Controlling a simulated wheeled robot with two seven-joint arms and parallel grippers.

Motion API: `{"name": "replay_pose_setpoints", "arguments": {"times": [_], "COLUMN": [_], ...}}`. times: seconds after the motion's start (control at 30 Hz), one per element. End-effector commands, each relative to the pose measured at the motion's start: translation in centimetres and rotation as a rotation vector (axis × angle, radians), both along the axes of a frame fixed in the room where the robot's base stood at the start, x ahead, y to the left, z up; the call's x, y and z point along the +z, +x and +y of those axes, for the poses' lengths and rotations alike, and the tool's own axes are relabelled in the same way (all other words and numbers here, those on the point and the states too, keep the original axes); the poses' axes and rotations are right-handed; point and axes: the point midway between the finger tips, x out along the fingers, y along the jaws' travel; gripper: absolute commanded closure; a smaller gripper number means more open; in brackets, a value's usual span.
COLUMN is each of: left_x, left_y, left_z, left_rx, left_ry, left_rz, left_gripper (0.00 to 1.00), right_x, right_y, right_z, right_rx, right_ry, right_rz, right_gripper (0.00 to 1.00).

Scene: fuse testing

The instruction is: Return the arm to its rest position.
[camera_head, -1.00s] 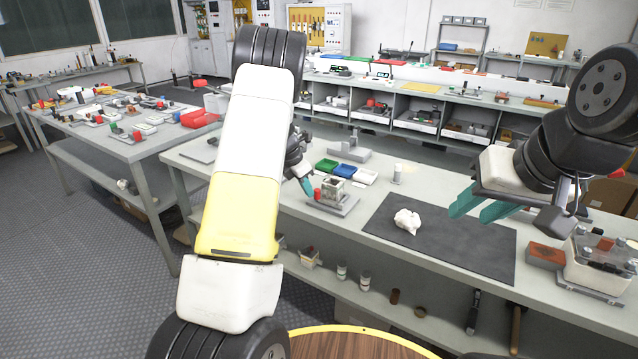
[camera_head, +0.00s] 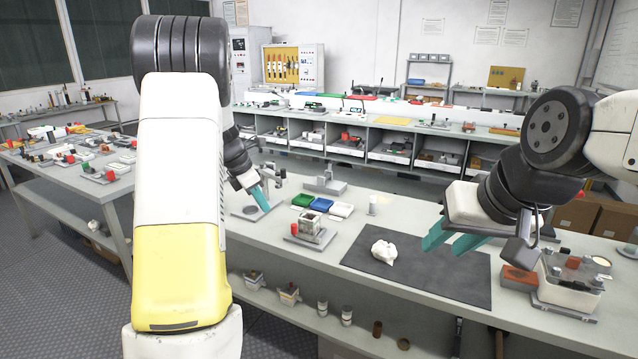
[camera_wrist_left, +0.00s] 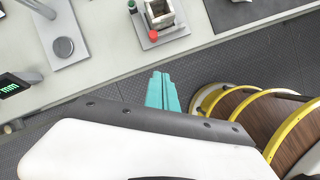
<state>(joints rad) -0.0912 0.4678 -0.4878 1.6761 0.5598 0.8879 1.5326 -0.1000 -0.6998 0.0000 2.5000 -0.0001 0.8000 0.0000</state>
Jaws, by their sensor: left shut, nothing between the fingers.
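My left arm (camera_head: 180,180), white and yellow, rises large at the left of the head view. My left gripper (camera_head: 262,198) has teal fingers and hangs above the bench's left part, holding nothing. In the left wrist view its fingers (camera_wrist_left: 161,92) are together, over the floor beside the bench edge.
On the bench are a fuse fixture (camera_head: 311,230), green, blue and white trays (camera_head: 321,204), a white crumpled item (camera_head: 384,252) on the dark mat (camera_head: 440,280), and a boxed device (camera_head: 570,285) at right. A digital display (camera_wrist_left: 12,86) shows in the wrist view.

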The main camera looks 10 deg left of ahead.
Motion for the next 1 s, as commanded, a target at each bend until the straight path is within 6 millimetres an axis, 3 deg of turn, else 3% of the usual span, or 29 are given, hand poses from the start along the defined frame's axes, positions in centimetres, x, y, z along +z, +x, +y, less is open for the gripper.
{"name": "replay_pose_setpoints", "arguments": {"times": [0.03, 0.2, 0.43, 0.7, 0.83, 1.0], "left_x": [1.9, 7.4, 12.4, 13.9, 13.4, 12.9], "left_y": [-1.3, -7.2, -16.6, -27.1, -30.1, -31.7], "left_z": [-0.8, -4.1, -8.0, -10.8, -11.1, -11.2], "left_rx": [-0.078, -0.469, -1.034, -1.668, -1.875, -1.999], "left_ry": [0.009, 0.104, 0.326, 0.706, 0.855, 0.947], "left_rz": [-0.041, -0.206, -0.44, -0.636, -0.662, -0.666], "left_gripper": [1.0, 1.0, 1.0, 1.0, 1.0, 1.0], "right_x": [0.0, 0.0, 0.0, 0.0, 0.0, 0.0], "right_y": [0.0, 0.0, 0.0, 0.0, 0.0, 0.0], "right_z": [0.0, 0.0, 0.0, 0.0, 0.0, 0.0], "right_rx": [0.0, 0.0, 0.0, 0.0, 0.0, 0.0], "right_ry": [0.0, 0.0, 0.0, 0.0, 0.0, 0.0], "right_rz": [0.0, 0.0, 0.0, 0.0, 0.0, 0.0], "right_gripper": [0.64, 0.64, 0.64, 0.64, 0.64, 0.64]}}
